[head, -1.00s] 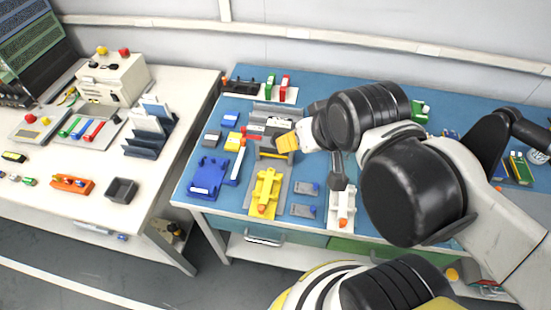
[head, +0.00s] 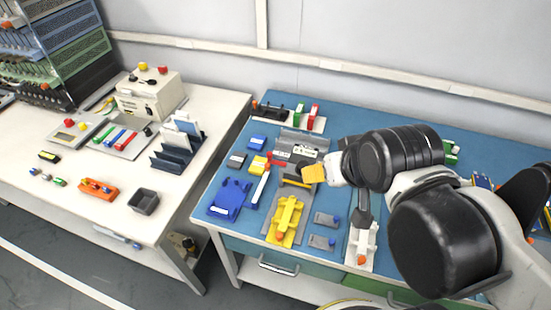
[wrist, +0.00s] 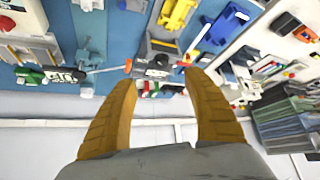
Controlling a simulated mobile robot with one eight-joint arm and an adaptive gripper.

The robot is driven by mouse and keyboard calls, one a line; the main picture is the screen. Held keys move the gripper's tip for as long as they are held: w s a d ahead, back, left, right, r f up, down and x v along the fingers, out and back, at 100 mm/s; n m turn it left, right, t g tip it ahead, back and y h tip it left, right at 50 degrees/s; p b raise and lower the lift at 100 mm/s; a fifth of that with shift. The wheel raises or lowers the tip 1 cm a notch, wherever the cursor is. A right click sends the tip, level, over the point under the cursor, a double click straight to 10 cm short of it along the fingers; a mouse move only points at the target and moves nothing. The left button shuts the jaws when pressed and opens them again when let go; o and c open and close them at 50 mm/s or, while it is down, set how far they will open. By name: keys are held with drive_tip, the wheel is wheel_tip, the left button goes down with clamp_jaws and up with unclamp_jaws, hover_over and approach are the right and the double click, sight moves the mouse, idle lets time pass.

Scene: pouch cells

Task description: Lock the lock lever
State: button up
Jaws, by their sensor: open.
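My gripper (head: 313,173) is open and empty, with its two orange fingers over the back of the blue table. In the wrist view the fingertips (wrist: 159,78) stand apart, on either side of a grey fixture (wrist: 160,48). This grey fixture (head: 296,152) is partly behind the fingers in the head view. A red handle-like piece (head: 277,159) lies at its left, above a white bar (head: 261,187). In the wrist view a thin rod ends in an orange-red tip (wrist: 128,66) by the left finger. I cannot tell which piece is the lock lever, or whether any finger touches it.
A yellow fixture (head: 286,222) and a blue fixture (head: 230,198) stand toward the front edge. A white fixture (head: 361,246) is at their right, partly behind my arm. A rack with green and red pieces (head: 306,115) is at the back. A white bench (head: 75,215) is at left.

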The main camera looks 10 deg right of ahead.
drive_tip(key=c, duration=0.4)
drive_tip(key=shift+w+a+r, duration=0.1)
drive_tip(key=shift+w+r, duration=0.1)
drive_tip(key=shift+c, duration=0.4)
drive_tip(key=m+g+p, duration=0.2)
drive_tip(key=m+g, duration=0.5)
drive_tip(key=m, duration=0.1)
hover_over(269, 153)
wheel_tip(269, 153, down, 3)
wheel_tip(269, 153, down, 10)
drive_tip(key=b, duration=0.3)
drive_tip(key=shift+b, duration=0.4)
drive_tip(key=shift+r, duration=0.1)
clamp_jaws()
